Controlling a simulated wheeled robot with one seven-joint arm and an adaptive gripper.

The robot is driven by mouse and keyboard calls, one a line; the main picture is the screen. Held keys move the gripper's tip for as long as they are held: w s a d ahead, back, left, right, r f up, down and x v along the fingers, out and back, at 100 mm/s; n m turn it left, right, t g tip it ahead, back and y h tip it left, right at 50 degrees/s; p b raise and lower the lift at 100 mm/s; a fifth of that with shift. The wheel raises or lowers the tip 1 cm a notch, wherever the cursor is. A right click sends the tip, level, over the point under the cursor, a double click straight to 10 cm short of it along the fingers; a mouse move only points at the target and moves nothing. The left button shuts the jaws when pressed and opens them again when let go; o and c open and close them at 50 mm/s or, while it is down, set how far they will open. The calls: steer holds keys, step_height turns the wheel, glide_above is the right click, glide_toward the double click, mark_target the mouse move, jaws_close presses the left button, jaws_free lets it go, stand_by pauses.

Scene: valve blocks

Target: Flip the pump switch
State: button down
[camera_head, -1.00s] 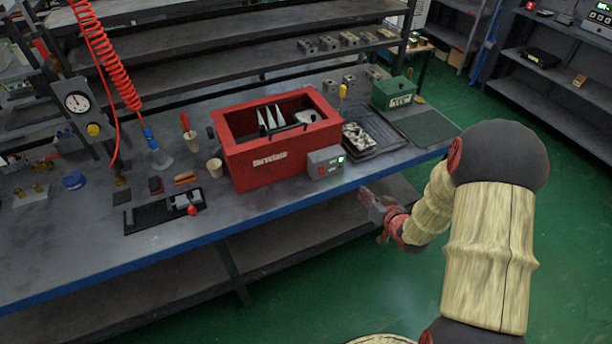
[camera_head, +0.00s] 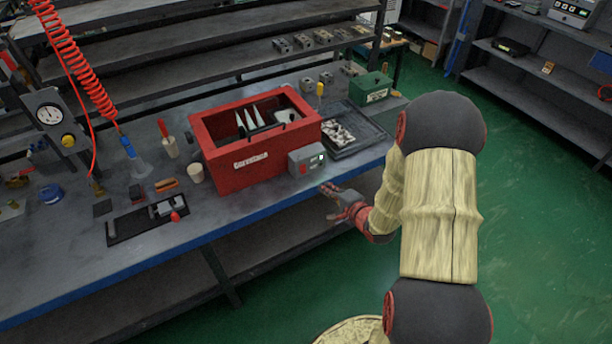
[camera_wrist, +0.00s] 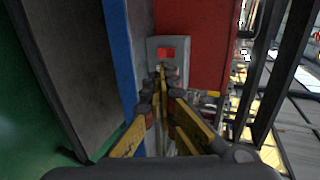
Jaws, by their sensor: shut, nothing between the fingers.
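The pump switch is a red rocker on a small grey control box (camera_head: 308,160) fixed at the front right corner of the red bin (camera_head: 240,170). In the wrist view the red switch (camera_wrist: 167,53) shows on the grey box face, just beyond my fingertips. My gripper (camera_head: 326,189) is shut and empty, in front of the bench edge, a little below and right of the box. In the wrist view my gripper (camera_wrist: 162,72) points at the box and its fingertips overlap the box's lower part. I cannot tell whether they touch it.
The bench (camera_head: 120,240) has a blue front edge. A dark tray with parts (camera_head: 352,150) lies right of the box, and a green box (camera_head: 371,88) stands behind. Open floor is in front of the bench.

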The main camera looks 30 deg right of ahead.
mark_target(303, 173)
steer(key=b+x, duration=0.4)
steer(key=x, duration=1)
steer(key=shift+r, duration=0.1)
steer(key=shift+w+f+t+b, duration=0.3)
steer(key=shift+f+t+b, duration=0.25)
steer(key=shift+b, duration=0.7)
steer(key=shift+r, duration=0.3)
steer(key=shift+s+a+f, duration=0.1)
